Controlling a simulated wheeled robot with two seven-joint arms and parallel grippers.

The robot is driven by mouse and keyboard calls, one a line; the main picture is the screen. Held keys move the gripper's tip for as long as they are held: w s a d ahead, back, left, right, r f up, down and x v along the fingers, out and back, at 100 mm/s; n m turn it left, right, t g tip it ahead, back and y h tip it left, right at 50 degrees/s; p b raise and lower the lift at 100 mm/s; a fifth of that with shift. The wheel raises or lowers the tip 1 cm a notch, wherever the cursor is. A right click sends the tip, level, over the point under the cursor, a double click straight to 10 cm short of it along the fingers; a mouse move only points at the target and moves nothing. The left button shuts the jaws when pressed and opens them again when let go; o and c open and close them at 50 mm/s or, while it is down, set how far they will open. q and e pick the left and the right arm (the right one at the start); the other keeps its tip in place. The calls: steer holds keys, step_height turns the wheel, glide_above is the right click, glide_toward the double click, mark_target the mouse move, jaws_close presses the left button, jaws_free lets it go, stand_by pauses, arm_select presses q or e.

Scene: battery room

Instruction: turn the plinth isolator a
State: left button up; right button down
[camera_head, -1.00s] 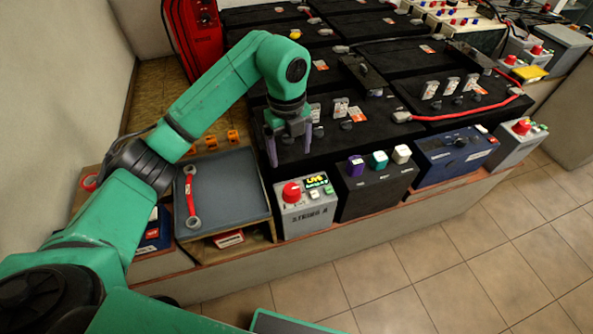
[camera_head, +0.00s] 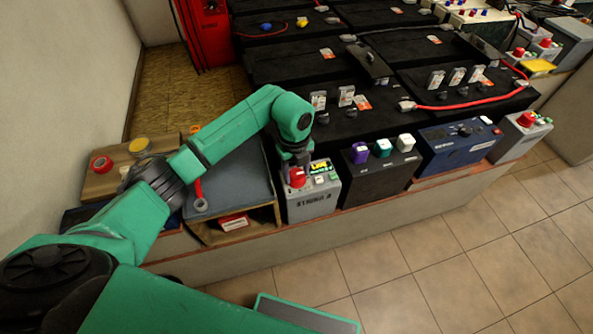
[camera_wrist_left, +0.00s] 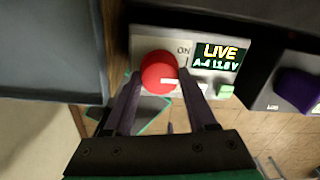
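The grey isolator box (camera_head: 312,204) stands at the front edge of the plinth, with a red rotary knob (camera_head: 297,177) on its top. In the left wrist view the knob (camera_wrist_left: 159,72) is round and red with a pale mark, beside the word ON. The lit display (camera_wrist_left: 220,56) reads LIVE and a voltage line. My left gripper (camera_head: 296,160) points down over the knob and partly hides it. In the left wrist view its two fingers (camera_wrist_left: 160,80) are apart, one on each side of the knob; contact is not clear. My right gripper is not in view.
A black box (camera_head: 376,180) with purple, teal and white knobs stands just right of the isolator. A blue unit (camera_head: 455,148) is further right. Black battery blocks (camera_head: 290,65) fill the area behind.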

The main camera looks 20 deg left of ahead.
arm_select(q)
steer(key=c, duration=0.6)
steer(key=shift+c, duration=0.2)
steer(key=shift+m, duration=0.4)
steer(key=m+b, duration=0.1)
steer(key=m, duration=0.2)
steer(key=shift+w, duration=0.1)
steer(key=m+b, duration=0.2)
steer(key=m, duration=0.3)
steer(key=m+b, duration=0.2)
steer(key=m, duration=0.3)
steer(key=shift+m+b, duration=0.75)
steer(key=shift+m, duration=1.35)
steer(key=shift+r, duration=0.1)
